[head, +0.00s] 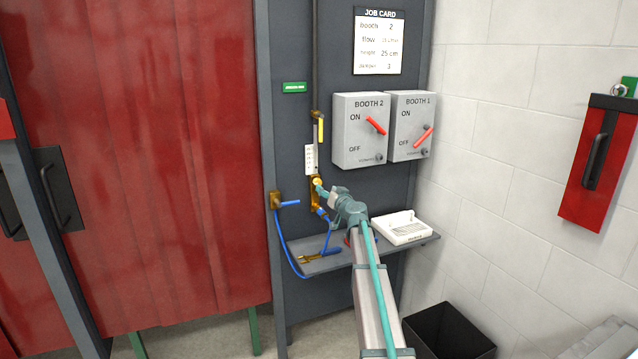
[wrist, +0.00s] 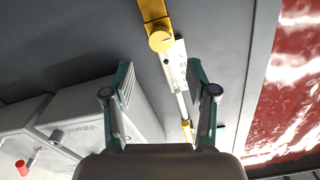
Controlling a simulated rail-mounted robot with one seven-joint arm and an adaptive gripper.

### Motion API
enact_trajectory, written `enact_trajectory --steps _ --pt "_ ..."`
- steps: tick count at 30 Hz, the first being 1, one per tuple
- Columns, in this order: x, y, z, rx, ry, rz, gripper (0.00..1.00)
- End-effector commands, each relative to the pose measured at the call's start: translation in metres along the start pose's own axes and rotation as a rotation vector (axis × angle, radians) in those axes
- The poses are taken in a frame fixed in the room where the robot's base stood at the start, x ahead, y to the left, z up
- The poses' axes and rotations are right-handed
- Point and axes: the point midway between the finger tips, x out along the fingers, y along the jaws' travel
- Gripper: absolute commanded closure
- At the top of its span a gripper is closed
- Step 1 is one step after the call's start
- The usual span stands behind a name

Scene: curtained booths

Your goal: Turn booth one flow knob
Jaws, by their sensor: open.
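A round yellow-brass knob (head: 317,183) sits on the brass fitting at the foot of the white flow scale (head: 309,159), on the grey panel. In the wrist view the knob (wrist: 160,39) lies just beyond my fingertips, roughly centred between their lines. My gripper (head: 322,190) is at the knob in the head view and hides part of the fitting. In the wrist view my gripper (wrist: 159,75) is open, with nothing between its fingers. Whether a finger touches the knob cannot be told. No booth number is readable at this knob.
Grey boxes marked BOOTH 2 (head: 350,143) and BOOTH 1 (head: 403,143) carry red levers, right of the knob. A blue hose (head: 283,246) hangs at left. A shelf (head: 340,262) below holds a white device (head: 403,228). A red curtain (head: 170,150) is at left.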

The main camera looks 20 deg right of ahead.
Motion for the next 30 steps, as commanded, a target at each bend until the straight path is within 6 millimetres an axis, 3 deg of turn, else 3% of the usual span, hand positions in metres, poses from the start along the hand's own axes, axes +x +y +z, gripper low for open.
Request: enact_trajectory --steps 3,12,26,30 --pt "0.026 0.0 -0.003 0.002 -0.001 -0.001 0.43" --pt "0.068 0.0 -0.002 0.001 -0.001 -0.001 0.43" --pt "0.078 0.0 0.0 0.002 0.0 -0.001 0.43" --pt "0.078 0.0 0.0 0.002 0.0 -0.001 0.63"
